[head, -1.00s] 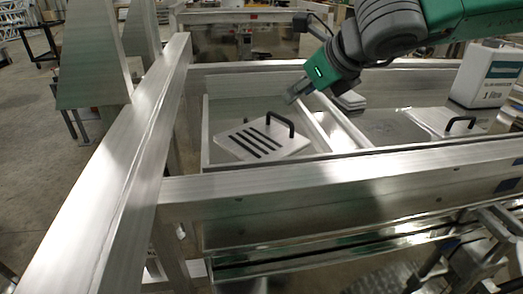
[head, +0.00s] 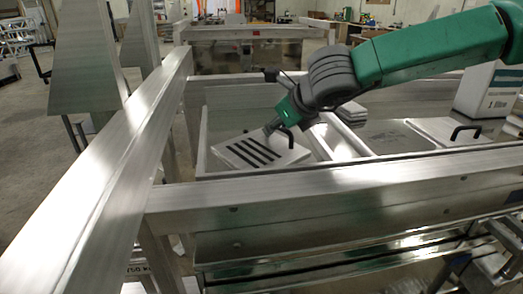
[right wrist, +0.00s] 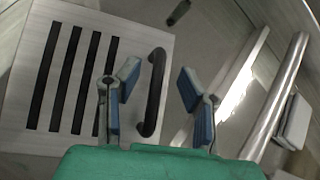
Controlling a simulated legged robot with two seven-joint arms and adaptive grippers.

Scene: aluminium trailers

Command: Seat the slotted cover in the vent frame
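The slotted cover (head: 240,153) is a pale metal plate with several dark slots and a black bar handle. It lies askew in the left compartment of the aluminium trailer; it also fills the left of the right wrist view (right wrist: 90,25). My right gripper (head: 270,128) is at the handle. In the right wrist view its blue-padded fingers (right wrist: 155,100) are spread open, with the black handle (right wrist: 155,90) between them, nearer the left finger. Whether a finger touches the handle is unclear. I cannot pick out the vent frame with certainty. My left gripper is not in view.
A plain plate with a black handle (head: 440,130) lies in the right compartment. A white container (head: 488,90) stands behind it. A divider rail (head: 345,135) runs right of the slotted cover, and a thick front beam (head: 330,190) crosses before it.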

